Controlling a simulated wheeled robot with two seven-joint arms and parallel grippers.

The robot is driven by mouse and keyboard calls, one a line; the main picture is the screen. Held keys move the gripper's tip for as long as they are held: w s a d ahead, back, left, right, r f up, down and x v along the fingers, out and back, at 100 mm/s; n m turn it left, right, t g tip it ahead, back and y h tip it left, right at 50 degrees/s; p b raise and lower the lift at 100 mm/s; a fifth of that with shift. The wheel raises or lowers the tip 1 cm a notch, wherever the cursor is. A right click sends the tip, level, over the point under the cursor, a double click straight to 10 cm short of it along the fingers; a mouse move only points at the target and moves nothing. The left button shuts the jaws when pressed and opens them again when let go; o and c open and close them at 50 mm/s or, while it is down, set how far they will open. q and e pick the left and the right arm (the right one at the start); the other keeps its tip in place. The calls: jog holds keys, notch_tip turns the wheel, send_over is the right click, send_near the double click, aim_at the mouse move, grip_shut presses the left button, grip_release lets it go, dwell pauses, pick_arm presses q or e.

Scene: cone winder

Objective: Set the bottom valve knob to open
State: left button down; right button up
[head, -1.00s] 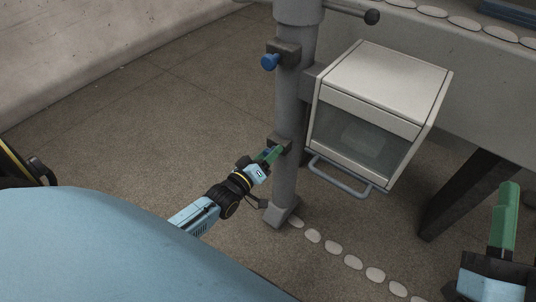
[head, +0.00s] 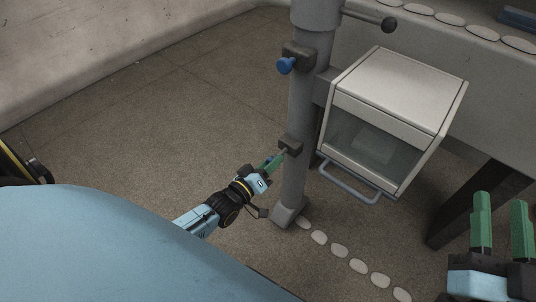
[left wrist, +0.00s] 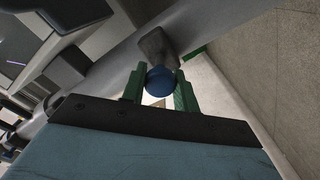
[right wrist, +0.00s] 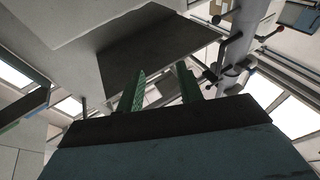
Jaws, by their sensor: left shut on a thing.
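The bottom valve knob (left wrist: 159,82) is a blue round knob on a dark block low on the grey column. In the left wrist view it sits between the two green fingers of my left gripper (left wrist: 160,92), which is shut on it. In the head view my left gripper (head: 272,163) reaches the lower dark block (head: 290,146) from the left and largely hides the knob. My right gripper (head: 501,226) is at the lower right of the head view. Its green fingers are apart and empty, also in the right wrist view (right wrist: 161,90).
An upper blue knob (head: 286,65) sits higher on the grey column (head: 299,120). A white box with a glass front (head: 395,95) and a bar handle (head: 348,182) is right of the column. Pale oval slabs line the floor. Floor left of the column is clear.

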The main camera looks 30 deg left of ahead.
pick_arm(q)
jog(key=shift+s+a+f, duration=0.1)
jog(key=shift+s, duration=0.3)
pick_arm(e)
jog(key=shift+w+a+f+g, duration=0.25)
jog(key=shift+w+f+g, duration=0.15)
jog(key=shift+f, duration=0.15)
pick_arm(q)
jog(key=c, duration=1.3)
grip_release()
jog(key=shift+s, duration=0.1)
jog(key=shift+c, duration=0.2)
jog(key=shift+o, duration=1.4)
pick_arm(e)
jog(key=shift+s, duration=0.2)
jog(key=shift+r, duration=0.1)
